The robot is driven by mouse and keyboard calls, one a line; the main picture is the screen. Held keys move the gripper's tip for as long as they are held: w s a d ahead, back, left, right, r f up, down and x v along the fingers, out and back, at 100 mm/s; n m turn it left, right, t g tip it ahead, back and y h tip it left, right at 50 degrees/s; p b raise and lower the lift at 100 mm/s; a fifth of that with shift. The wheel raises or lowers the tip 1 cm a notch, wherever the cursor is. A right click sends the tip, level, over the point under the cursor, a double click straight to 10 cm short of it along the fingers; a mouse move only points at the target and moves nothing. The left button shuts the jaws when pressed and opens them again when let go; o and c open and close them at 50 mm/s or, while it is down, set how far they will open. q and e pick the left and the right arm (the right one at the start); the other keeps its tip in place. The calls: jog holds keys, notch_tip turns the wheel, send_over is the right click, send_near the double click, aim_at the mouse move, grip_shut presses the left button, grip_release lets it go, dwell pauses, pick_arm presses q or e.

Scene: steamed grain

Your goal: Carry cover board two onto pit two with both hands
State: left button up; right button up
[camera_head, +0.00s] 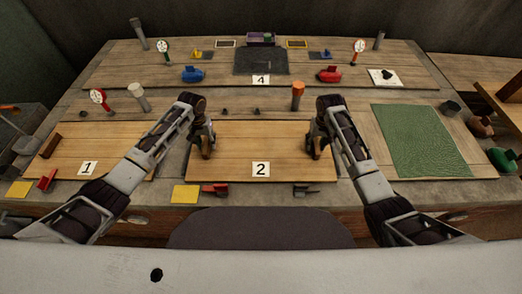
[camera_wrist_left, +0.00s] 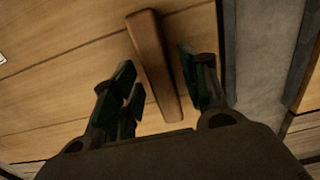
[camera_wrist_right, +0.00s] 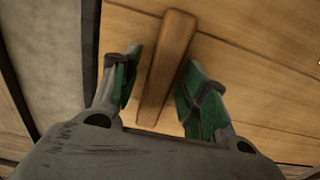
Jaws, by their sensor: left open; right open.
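Cover board two (camera_head: 262,140) is a flat light-wood board with a white "2" card, lying flat at the front middle of the bench. It has a brown wooden bar handle near each end. My left gripper (camera_head: 206,153) is open at the left-end handle; in the left wrist view its fingers (camera_wrist_left: 158,82) stand either side of that handle (camera_wrist_left: 150,45). My right gripper (camera_head: 317,152) is open at the right-end handle; in the right wrist view its fingers (camera_wrist_right: 160,85) straddle that handle (camera_wrist_right: 169,50). No pit opening shows beneath the board.
Board one (camera_head: 120,150) lies to the left and a green mat (camera_head: 420,140) to the right. A dark mesh panel (camera_head: 261,60) lies at the back by a "4" card. An orange-topped post (camera_head: 298,97) stands just behind board two. Red (camera_head: 215,189) and dark clamps sit at its front edge.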

pick_arm(q)
notch_tip(320, 180, up, 11)
dwell(0.6)
pick_arm(e)
jog(key=shift+r, duration=0.1)
pick_arm(q)
jog(key=shift+f, duration=0.1)
pick_arm(e)
notch_tip(320, 180, up, 12)
dwell(0.8)
dwell(0.6)
